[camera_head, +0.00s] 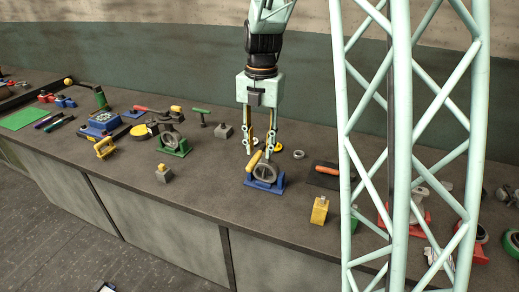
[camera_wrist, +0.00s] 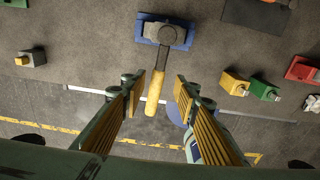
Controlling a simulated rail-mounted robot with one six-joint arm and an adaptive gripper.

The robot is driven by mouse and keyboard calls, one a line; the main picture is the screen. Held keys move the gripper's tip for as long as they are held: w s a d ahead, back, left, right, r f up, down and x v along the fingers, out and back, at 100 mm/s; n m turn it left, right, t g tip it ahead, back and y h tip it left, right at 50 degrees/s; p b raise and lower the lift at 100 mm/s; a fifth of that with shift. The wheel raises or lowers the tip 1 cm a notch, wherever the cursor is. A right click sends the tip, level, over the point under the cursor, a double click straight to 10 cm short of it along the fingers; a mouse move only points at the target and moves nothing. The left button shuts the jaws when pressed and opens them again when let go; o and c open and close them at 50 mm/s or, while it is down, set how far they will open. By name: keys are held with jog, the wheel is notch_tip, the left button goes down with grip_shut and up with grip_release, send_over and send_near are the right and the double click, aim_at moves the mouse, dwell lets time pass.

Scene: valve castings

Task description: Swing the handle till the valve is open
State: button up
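The valve has a round grey body (camera_head: 265,173) on a blue base (camera_head: 279,182); its body (camera_wrist: 167,34) and blue base (camera_wrist: 145,22) also show at the top of the wrist view. Its lever handle has a yellow grip (camera_head: 254,161). In the wrist view this grip (camera_wrist: 155,93) points away from the body, down the picture. My gripper (camera_head: 260,150) is open above the valve. In the wrist view my gripper (camera_wrist: 157,88) has one fingertip on each side of the grip, with gaps. I cannot tell whether the fingertips are low enough to flank it.
A valve on a green base (camera_head: 182,152) stands to the left. A yellow block (camera_head: 320,211) is at right near the bench's front edge. A dark mat with an orange-handled tool (camera_head: 326,171) lies right of the valve. Bench in front is mostly clear.

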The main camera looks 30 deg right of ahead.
notch_tip(320, 180, up, 11)
jog(key=shift+w+d, duration=0.2)
jog(key=shift+d, duration=0.05)
dwell(0.3)
dwell(0.6)
jog(key=s+a+r+m+t, duration=0.1)
jog(key=s+a+r+m, duration=0.4)
jog(key=s+m, duration=0.3)
jog(key=s+a+r+m+t, duration=0.1)
jog(key=s+a+r+m, duration=0.35)
jog(key=s, duration=0.45)
jog(key=s+a+m+t, duration=0.1)
jog(key=s+a+m, duration=0.1)
jog(key=s+m, duration=0.5)
jog(key=s+a+f+m+t, duration=0.1)
jog(key=s+a+m, duration=0.1)
jog(key=s+m, duration=0.5)
jog(key=shift+s+a+f+t+h, duration=0.2)
jog(key=shift+s+a+t+h, duration=0.15)
jog(key=shift+s, duration=1.5)
